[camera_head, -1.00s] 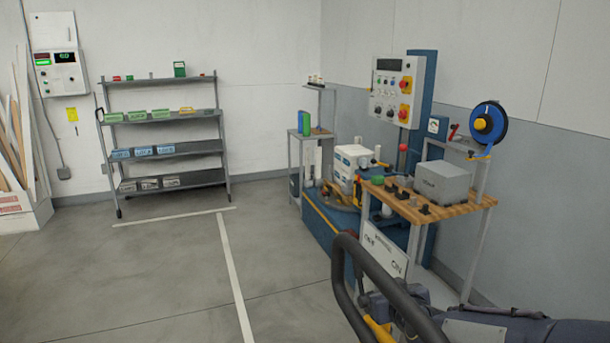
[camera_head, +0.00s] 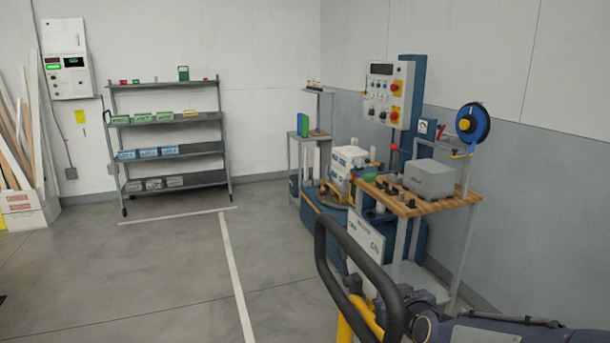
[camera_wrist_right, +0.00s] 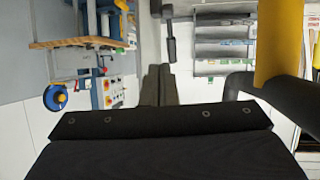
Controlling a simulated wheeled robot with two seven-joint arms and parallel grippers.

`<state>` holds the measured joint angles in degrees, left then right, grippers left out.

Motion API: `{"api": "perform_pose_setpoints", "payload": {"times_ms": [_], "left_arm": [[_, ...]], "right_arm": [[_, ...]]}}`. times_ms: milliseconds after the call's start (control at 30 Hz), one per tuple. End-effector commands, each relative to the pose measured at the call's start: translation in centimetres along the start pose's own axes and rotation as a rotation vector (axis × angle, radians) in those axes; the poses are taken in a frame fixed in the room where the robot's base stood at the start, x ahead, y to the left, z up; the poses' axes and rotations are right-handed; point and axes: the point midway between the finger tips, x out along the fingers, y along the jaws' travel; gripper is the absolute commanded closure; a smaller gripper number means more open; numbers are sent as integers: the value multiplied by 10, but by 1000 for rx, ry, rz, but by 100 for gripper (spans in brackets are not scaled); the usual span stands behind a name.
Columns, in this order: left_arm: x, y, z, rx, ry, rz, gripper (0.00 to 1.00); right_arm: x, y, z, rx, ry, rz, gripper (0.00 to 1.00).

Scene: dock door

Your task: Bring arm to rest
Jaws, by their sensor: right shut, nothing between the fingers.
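My right arm (camera_head: 470,328) reaches in at the lower right of the head view, beside a thick dark curved bar (camera_head: 322,262) and a yellow post (camera_head: 358,318). Its gripper cannot be made out there. In the right wrist view my right gripper (camera_wrist_right: 158,72) has its two dark fingers together, with nothing held between them. The fingers appear clear of the bench and shelves behind them. The wrist picture looks turned over, with a yellow post (camera_wrist_right: 278,40) and a dark bar at its right side. My left gripper is in neither view.
A wooden-topped bench (camera_head: 408,205) with a grey box (camera_head: 428,180) and blue reel (camera_head: 472,124) stands at the right. A control panel (camera_head: 388,95) rises behind it. A shelf rack (camera_head: 170,149) stands at the back wall. The floor (camera_head: 130,270) at left is open.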

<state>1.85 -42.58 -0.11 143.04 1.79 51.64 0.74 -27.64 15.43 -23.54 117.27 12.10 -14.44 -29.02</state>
Motion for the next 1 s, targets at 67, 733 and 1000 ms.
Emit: {"api": "perform_pose_setpoints", "payload": {"times_ms": [67, 733, 1000], "left_arm": [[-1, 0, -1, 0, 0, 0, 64], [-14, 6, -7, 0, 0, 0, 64], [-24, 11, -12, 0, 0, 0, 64]], "right_arm": [[-6, 2, 2, 19, -12, -9, 100], [-131, 4, 34, 298, -231, -176, 100], [-250, -16, 95, 435, -472, -198, 100]]}}
